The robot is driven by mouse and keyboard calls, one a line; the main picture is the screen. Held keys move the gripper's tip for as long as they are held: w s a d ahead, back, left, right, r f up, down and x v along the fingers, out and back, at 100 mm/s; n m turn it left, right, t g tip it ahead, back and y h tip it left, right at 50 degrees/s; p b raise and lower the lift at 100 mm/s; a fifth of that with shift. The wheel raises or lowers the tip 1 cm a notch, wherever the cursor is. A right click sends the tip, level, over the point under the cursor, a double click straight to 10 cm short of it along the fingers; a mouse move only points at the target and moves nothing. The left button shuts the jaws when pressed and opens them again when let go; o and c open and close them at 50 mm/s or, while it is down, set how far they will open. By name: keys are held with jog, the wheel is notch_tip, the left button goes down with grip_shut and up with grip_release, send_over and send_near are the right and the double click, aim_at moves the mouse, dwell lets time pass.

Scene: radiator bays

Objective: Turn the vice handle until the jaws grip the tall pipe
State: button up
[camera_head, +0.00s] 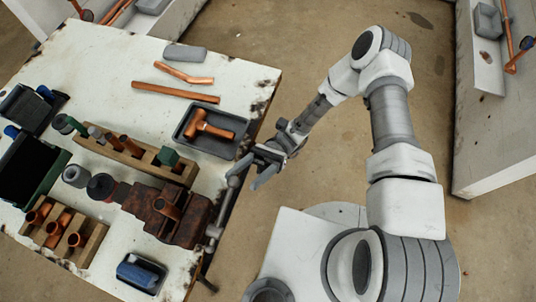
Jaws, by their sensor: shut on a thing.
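The rusty brown vice (188,222) sits at the table's near right edge. A copper pipe (166,209) stands up at its jaws; whether the jaws touch it I cannot tell from this angle. The grey vice handle (226,208) is a long bar beyond the table's right edge, running from beside my gripper down towards the bottom of the view. My gripper (247,172) is at the handle's upper end, shut on it. The fingers partly hide that end.
A dark tray (239,151) with a copper fitting (209,129) lies just left of my gripper. Wooden racks (91,247) with copper pieces stand left of the vice. A blue item lies in a small tray (155,262).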

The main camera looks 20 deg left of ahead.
jog(key=b+v, duration=0.2)
jog(key=v, duration=0.9)
jog(key=shift+c, duration=0.2)
